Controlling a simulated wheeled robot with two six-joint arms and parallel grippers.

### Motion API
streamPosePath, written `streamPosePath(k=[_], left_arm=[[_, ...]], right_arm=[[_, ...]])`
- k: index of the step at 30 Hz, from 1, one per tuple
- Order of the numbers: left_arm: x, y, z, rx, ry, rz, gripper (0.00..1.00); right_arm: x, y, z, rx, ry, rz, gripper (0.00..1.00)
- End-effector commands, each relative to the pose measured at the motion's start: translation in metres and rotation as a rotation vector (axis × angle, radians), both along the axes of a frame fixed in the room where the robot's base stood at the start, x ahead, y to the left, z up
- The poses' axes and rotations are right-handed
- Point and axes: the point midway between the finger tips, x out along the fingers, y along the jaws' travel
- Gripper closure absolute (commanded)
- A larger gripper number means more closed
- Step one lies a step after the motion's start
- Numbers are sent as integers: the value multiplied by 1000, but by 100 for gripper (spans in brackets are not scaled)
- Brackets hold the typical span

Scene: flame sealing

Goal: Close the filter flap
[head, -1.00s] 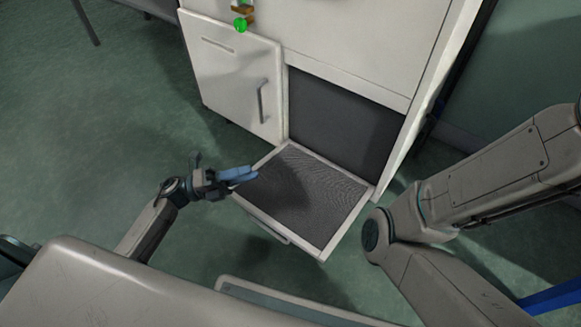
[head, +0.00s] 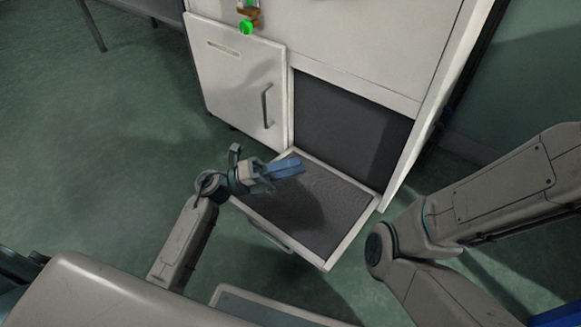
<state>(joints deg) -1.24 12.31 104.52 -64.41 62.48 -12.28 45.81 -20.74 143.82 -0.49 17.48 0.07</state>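The filter flap (head: 345,213) hangs folded down and open at the foot of the white cabinet. It has a pale frame around a dark mesh, and a handle (head: 268,236) on its outer, lower side. Behind it is the dark filter opening (head: 350,130). My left gripper (head: 298,167) is over the left part of the flap, its blue fingers pointing right and lying close together. I cannot tell whether it touches the flap, and nothing shows between the fingers. My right arm comes in from the right, but its gripper is out of the picture.
A white cabinet door (head: 235,80) with a vertical handle (head: 267,105) is left of the opening, apparently closed. A small green object (head: 247,27) is on the cabinet front above. Green floor (head: 110,150) is clear at the left.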

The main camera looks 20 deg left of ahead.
Motion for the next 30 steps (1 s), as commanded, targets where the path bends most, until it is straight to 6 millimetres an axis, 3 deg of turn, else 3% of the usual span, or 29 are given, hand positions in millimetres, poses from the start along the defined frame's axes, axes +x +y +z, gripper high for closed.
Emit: streamPosePath(k=[3, 8, 30], left_arm=[[0, 0, 0, 0, 0, 0, 70], [0, 0, 0, 0, 0, 0, 100], [0, 0, 0, 0, 0, 0, 100]], right_arm=[[0, 0, 0, 0, 0, 0, 70], [0, 0, 0, 0, 0, 0, 70], [0, 0, 0, 0, -1, 0, 70]])
